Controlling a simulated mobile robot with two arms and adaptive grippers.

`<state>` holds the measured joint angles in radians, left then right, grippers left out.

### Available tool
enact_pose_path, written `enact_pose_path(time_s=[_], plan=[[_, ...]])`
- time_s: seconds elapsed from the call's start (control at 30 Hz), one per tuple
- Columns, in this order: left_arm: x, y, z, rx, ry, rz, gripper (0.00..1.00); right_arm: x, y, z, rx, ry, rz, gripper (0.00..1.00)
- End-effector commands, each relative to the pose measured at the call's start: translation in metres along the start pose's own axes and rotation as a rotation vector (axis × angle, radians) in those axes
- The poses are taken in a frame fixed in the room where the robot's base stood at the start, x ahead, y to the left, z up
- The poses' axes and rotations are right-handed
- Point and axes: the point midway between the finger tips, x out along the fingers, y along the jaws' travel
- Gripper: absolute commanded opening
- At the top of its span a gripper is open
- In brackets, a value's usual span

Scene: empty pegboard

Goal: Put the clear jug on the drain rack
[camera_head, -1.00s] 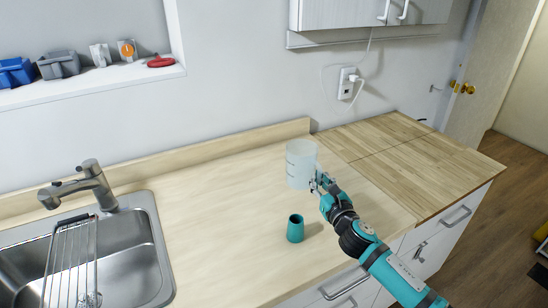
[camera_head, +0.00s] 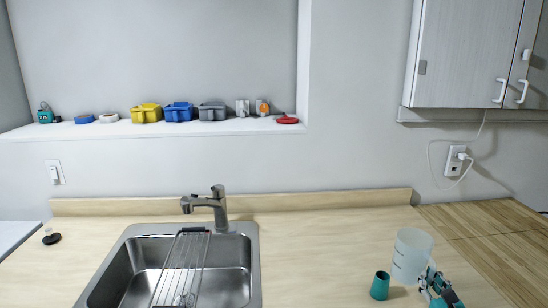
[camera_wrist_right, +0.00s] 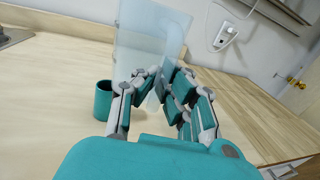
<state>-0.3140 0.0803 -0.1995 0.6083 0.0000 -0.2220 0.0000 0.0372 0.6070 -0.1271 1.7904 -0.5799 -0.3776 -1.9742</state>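The clear jug (camera_head: 411,256) is a translucent, upright container at the right of the counter. My right gripper (camera_head: 432,280) is at its lower right side. In the right wrist view, the gripper's fingers (camera_wrist_right: 158,85) close in on the near side of the jug (camera_wrist_right: 150,40), apparently around its handle, which they mostly hide. I cannot tell whether the jug's base touches the counter. The wire drain rack (camera_head: 182,262) lies across the sink at the left of the jug. My left gripper is not in view.
A teal cup (camera_head: 380,286) stands on the counter just left of the jug. The sink (camera_head: 235,280) has a faucet (camera_head: 212,205) behind it. Counter between sink and cup is clear. A dark stopper (camera_head: 51,239) lies at the far left. A shelf above holds small bins.

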Motion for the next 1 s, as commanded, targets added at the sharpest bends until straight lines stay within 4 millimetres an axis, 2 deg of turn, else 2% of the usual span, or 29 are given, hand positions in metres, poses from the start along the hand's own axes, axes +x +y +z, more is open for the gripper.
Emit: enact_pose_path(time_s=[0.07,0.13,0.27,0.47,0.67,0.9,1.0], plan=[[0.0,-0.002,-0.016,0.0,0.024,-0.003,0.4,0.0,0.0,0.001,0.0,-0.001,0.0,0.0],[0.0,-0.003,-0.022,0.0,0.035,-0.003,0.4,-0.01,0.007,-0.001,-0.001,0.0,0.007,0.0],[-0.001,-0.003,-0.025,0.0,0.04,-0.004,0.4,-0.025,0.015,-0.001,0.0,0.0,0.013,0.0],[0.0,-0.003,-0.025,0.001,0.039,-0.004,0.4,-0.058,0.036,-0.002,0.001,0.002,0.029,0.0],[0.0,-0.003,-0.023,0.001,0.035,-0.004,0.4,-0.107,0.066,-0.004,0.004,0.003,0.052,0.0],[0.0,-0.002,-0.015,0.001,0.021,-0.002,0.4,-0.193,0.119,-0.007,0.01,0.008,0.088,0.0],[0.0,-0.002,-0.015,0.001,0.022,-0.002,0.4,-0.224,0.138,-0.007,0.008,0.007,0.101,0.0]])
